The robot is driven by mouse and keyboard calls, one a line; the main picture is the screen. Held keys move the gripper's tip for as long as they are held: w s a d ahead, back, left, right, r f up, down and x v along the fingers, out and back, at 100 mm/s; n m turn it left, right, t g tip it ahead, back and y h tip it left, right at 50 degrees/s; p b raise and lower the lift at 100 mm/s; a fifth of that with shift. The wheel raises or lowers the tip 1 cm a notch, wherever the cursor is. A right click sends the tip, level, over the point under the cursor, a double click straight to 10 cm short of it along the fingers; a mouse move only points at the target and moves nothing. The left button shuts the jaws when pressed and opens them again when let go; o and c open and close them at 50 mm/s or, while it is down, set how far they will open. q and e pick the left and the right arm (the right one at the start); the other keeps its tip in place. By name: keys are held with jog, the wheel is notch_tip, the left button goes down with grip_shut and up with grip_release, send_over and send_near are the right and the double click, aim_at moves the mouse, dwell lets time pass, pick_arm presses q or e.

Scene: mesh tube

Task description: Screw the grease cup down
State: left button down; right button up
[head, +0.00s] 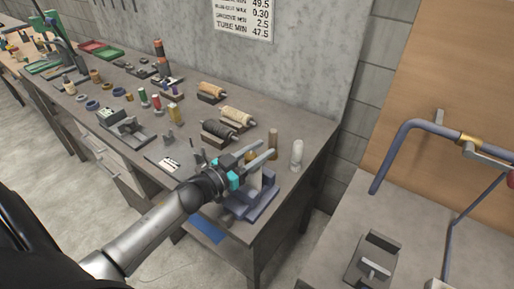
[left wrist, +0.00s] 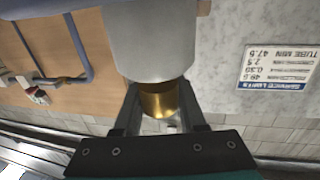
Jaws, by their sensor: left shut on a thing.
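My left gripper (head: 262,153) reaches in from the left over the near right end of the workbench. In the left wrist view the gripper (left wrist: 161,108) is shut on a brass cup (left wrist: 157,102), with one finger on each side. I take this cup to be the grease cup. It meets the end of a wide pale grey cylinder (left wrist: 152,45). In the head view a pale body (head: 255,179) shows below the fingers, above a blue-grey vise-like fixture (head: 252,207). The cup is not clear there. My right gripper is not in view.
A white bottle (head: 296,155) and a brown cylinder (head: 273,142) stand close behind the fingers. Rollers (head: 237,115) and several small parts cover the bench farther left. A second table at right carries a clamp block (head: 371,262) and a bent blue-grey tube (head: 420,124).

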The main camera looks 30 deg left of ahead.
pick_arm(q)
jog(key=m+g+h, duration=0.1)
jog(key=h, duration=0.1)
jog(key=m+g+h, duration=0.1)
jog(key=m+h, duration=0.1)
jog(key=shift+d+b, duration=0.2)
jog(key=shift+b, duration=0.15)
jog(key=s+m+g+h+b, duration=0.1)
jog(key=m+g+h+b, duration=0.2)
jog(key=g+b, duration=0.1)
jog(key=d+m+g+h+b, duration=0.1)
jog(key=m+g+h+b, duration=0.2)
jog(key=m+g+b, duration=0.1)
jog(key=s+d+m+g+h+b, duration=0.1)
jog(key=m+g+h+b, duration=0.2)
jog(key=g+b, duration=0.3)
jog(key=shift+s+f+m+b, duration=0.1)
jog(key=shift+s+m+b, duration=0.3)
jog(key=shift+b, duration=0.15)
jog(key=c, duration=0.5)
grip_release()
jog(key=shift+c, duration=0.2)
jog(key=shift+o, duration=0.4)
jog(key=shift+a, duration=0.1)
